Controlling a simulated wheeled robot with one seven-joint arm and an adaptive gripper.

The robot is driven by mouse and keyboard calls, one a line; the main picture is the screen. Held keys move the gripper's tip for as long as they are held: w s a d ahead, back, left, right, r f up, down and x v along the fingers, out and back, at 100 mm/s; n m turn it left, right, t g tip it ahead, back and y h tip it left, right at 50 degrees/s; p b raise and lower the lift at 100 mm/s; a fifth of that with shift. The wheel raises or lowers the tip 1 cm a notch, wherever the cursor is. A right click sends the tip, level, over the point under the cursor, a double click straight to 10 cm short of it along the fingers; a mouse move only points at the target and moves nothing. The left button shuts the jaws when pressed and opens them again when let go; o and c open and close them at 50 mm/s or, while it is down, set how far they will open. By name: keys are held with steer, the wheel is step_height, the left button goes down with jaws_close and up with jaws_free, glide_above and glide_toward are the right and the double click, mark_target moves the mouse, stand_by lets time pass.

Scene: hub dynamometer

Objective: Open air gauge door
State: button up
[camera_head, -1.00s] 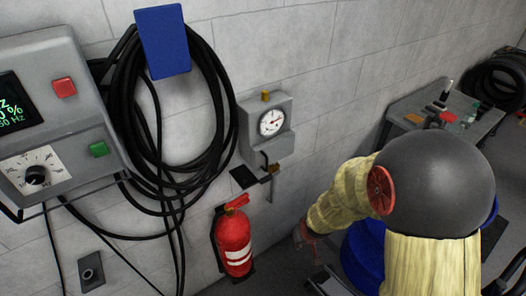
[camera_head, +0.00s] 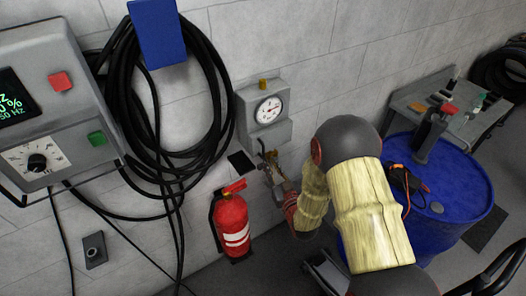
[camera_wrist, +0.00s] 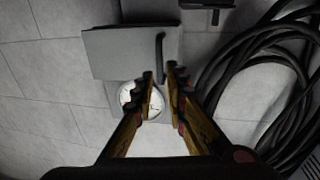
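The air gauge is a grey box on the wall with a round white dial (camera_head: 268,110) and a brass fitting on top (camera_head: 262,85). My gripper (camera_head: 271,163) is at the box's lower edge in the head view. In the wrist view a grey panel (camera_wrist: 115,55) has a dark bar handle (camera_wrist: 160,50) near its right edge, and the dial (camera_wrist: 130,97) is partly hidden behind a finger. My gripper (camera_wrist: 162,75) is open, with its fingertips apart just short of the handle. I cannot tell whether they touch anything.
A red fire extinguisher (camera_head: 232,226) hangs below left of the gauge. Black hoses (camera_head: 118,100) hang at its left, beside a grey control box (camera_head: 50,150). A blue drum (camera_head: 460,195) and a workbench (camera_head: 410,100) are at the right.

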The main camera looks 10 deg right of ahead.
mark_target(263, 151)
steer(key=w, duration=0.5)
steer(key=w+a, duration=0.1)
steer(key=w, duration=0.1)
steer(key=shift+w, duration=0.25)
jaws_close()
steer(key=shift+s+d, duration=0.1)
stand_by(0.5)
